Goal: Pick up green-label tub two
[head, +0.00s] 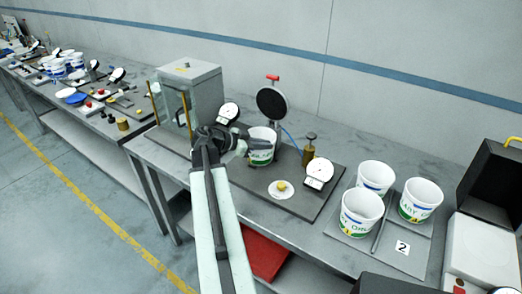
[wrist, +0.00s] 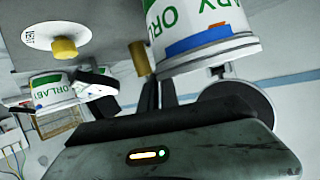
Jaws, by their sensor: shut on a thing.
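A white tub (head: 261,151) with a green label band stands at the test plate, beside the round black disc. My gripper (head: 262,141) is shut on this tub, reaching it from the left; its fingers partly cover the tub's front. In the wrist view the tub (wrist: 205,22) fills the upper middle, with green lettering and blue and orange marks. I cannot read a number on it. Three more white tubs with green lettering (head: 361,212), (head: 421,199), (head: 375,177) stand on a grey tray (head: 412,256) marked 2 at the right.
A glass-fronted cabinet (head: 190,95) stands at left. A black case (head: 492,180) is at far right. A red box (head: 264,255) lies below the bench.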

